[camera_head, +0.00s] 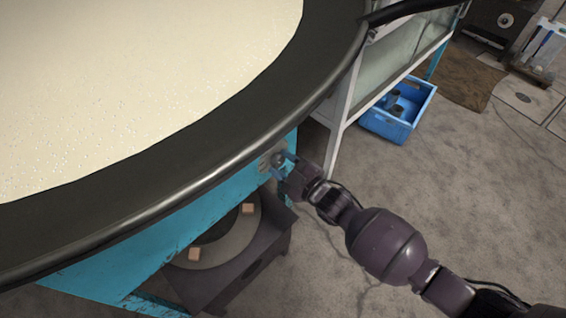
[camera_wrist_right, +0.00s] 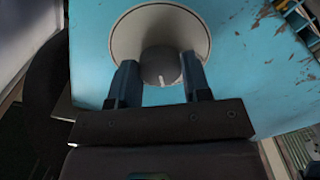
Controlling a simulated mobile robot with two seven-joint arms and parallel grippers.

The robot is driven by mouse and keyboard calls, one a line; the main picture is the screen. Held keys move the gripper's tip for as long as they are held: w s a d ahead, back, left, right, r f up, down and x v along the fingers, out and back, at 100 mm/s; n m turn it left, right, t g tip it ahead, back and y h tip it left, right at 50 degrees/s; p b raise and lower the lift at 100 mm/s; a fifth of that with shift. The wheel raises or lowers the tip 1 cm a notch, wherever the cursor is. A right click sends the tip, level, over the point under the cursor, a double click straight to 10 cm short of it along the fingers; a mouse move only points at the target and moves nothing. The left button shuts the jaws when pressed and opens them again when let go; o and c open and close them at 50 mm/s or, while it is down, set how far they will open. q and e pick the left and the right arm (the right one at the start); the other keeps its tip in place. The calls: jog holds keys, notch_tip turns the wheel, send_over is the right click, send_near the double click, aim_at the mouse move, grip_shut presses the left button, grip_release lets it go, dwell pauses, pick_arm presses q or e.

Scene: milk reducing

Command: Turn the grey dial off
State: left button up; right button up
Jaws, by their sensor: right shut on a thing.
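The grey dial (camera_wrist_right: 160,66) is in the right wrist view, a round knob with a pale mark on a light round plate (camera_wrist_right: 130,35) on the blue stove front (camera_wrist_right: 90,50). My right gripper (camera_wrist_right: 158,75) has one finger on each side of the dial and is shut on it. In the head view my right gripper (camera_head: 283,165) reaches the blue panel (camera_head: 215,205) just under the pan rim, and it hides most of the dial there. My left gripper is not in view.
A large dark-rimmed pan (camera_head: 300,95) of milk (camera_head: 130,80) overhangs the panel. A burner ring (camera_head: 225,245) on a dark stand is below. A blue crate (camera_head: 400,110) stands by a white-framed glass cabinet (camera_head: 395,55). The floor (camera_head: 470,190) at right is mostly clear.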

jog(key=m+p, duration=0.1)
jog(key=m, duration=0.2)
jog(key=shift+r, duration=0.1)
jog(key=m, duration=0.3)
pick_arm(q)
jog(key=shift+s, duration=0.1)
pick_arm(e)
jog(key=shift+m, duration=0.9)
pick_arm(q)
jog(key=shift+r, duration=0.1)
pick_arm(e)
jog(key=o, duration=0.9)
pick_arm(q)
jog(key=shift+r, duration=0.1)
pick_arm(e)
jog(key=shift+o, duration=0.2)
jog(key=shift+s+d, duration=0.1)
